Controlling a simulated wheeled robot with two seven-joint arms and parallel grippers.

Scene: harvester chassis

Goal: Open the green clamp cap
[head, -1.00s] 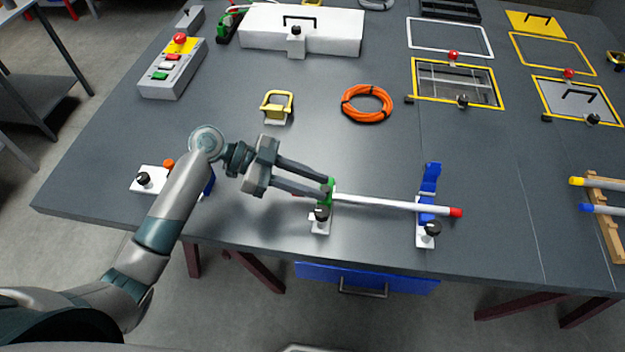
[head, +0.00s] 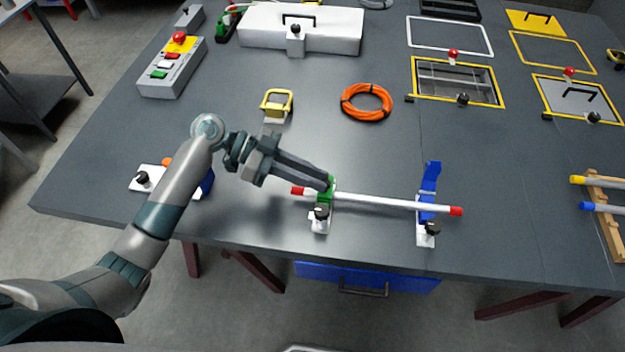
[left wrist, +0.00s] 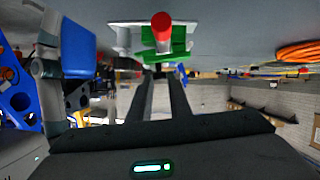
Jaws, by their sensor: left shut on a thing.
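The green clamp (head: 325,196) stands on a white base with a black knob near the table's front edge. It holds a white rod (head: 378,202) with red ends. My left gripper (head: 326,183) is shut on the green clamp cap, at the top of the clamp. The fingers hide most of the cap, so its angle is hard to tell. In the left wrist view the fingers (left wrist: 158,70) come together just by the green part (left wrist: 178,50), with the red rod end (left wrist: 161,26) in front. My right gripper is not in view.
A blue clamp (head: 430,180) with its cap standing up supports the rod's right part. A white-based fixture (head: 146,178) sits left under my arm. A yellow-handled part (head: 277,104) and an orange cable coil (head: 367,102) lie behind. The table between is clear.

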